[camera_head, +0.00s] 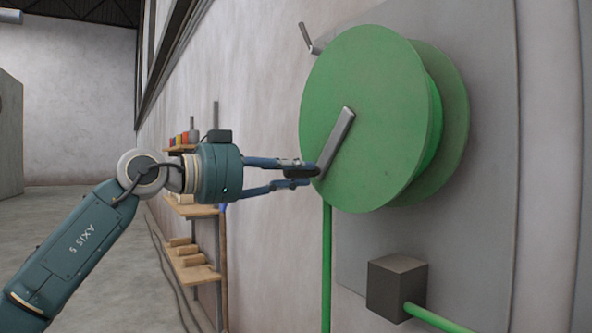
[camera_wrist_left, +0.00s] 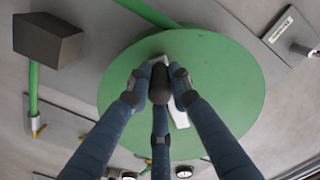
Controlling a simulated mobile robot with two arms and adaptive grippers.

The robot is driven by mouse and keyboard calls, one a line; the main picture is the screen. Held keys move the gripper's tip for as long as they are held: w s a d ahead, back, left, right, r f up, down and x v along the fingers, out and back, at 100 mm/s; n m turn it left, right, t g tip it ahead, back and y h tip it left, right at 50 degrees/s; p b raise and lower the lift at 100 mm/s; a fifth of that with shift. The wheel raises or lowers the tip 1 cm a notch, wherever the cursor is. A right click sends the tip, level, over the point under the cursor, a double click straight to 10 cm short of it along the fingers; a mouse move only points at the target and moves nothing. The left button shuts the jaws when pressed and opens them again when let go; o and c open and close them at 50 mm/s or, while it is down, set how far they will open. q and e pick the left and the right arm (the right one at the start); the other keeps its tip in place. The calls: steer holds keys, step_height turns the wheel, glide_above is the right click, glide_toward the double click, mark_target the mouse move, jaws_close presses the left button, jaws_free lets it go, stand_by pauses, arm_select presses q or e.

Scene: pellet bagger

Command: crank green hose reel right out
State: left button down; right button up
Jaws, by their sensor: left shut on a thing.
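The green hose reel (camera_head: 365,110) is mounted on a grey plate on the wall. A grey metal crank arm (camera_head: 338,138) runs across its front disc, slanting down to the left. My left gripper (camera_head: 305,172) comes in from the left and is shut on a dark crank handle (camera_head: 299,172) at the arm's lower end. In the left wrist view the reel disc (camera_wrist_left: 230,85) lies behind the fingers, with the dark handle (camera_wrist_left: 160,85) between them. The green hose (camera_head: 327,265) hangs straight down below the reel. My right gripper is not in view.
A dark box (camera_head: 393,290) with a green hose leaving it sits on the plate below the reel. A small lever (camera_head: 306,38) sticks out at the reel's upper left. Wooden shelves (camera_head: 195,272) with small items line the wall behind my left arm. The floor at left is clear.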

arm_select(q)
steer(key=shift+f, duration=0.1)
steer(key=c, duration=1.6)
jaws_free()
steer(key=shift+o, duration=0.2)
steer(key=shift+a, duration=0.15)
steer(key=v, duration=1.2)
steer(key=shift+w, duration=0.1)
